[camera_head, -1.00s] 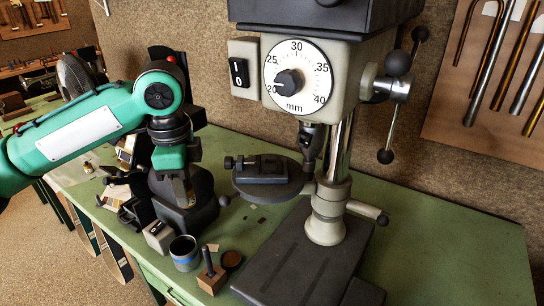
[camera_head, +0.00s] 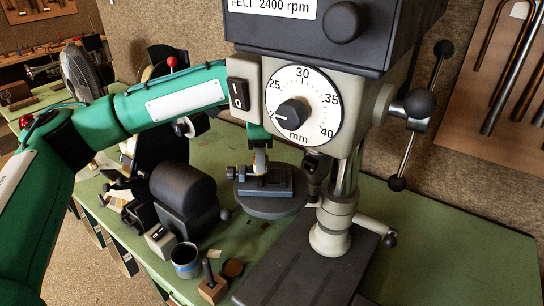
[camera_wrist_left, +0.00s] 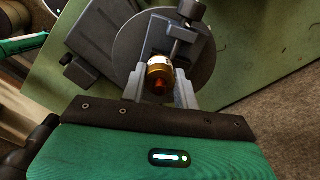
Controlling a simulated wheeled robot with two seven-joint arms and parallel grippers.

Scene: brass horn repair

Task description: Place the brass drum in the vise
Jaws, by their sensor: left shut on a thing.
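The small brass drum (camera_wrist_left: 159,68) is gold with a reddish end. It sits between the two grey fingers of my left gripper (camera_wrist_left: 160,78) in the left wrist view, and the gripper is shut on it. In the head view my left gripper (camera_head: 260,167) points down at the dark blue-grey vise (camera_head: 284,189), with a bit of brass at its tips. The vise stands on the round drill-press table (camera_head: 272,211); its screw and jaw show in the left wrist view (camera_wrist_left: 181,34). I cannot tell whether the drum touches the jaws. My right gripper is out of view.
The drill press head (camera_head: 330,100) hangs close to my left arm, and its column (camera_head: 333,225) stands right of the vise. The bench's right side is clear.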

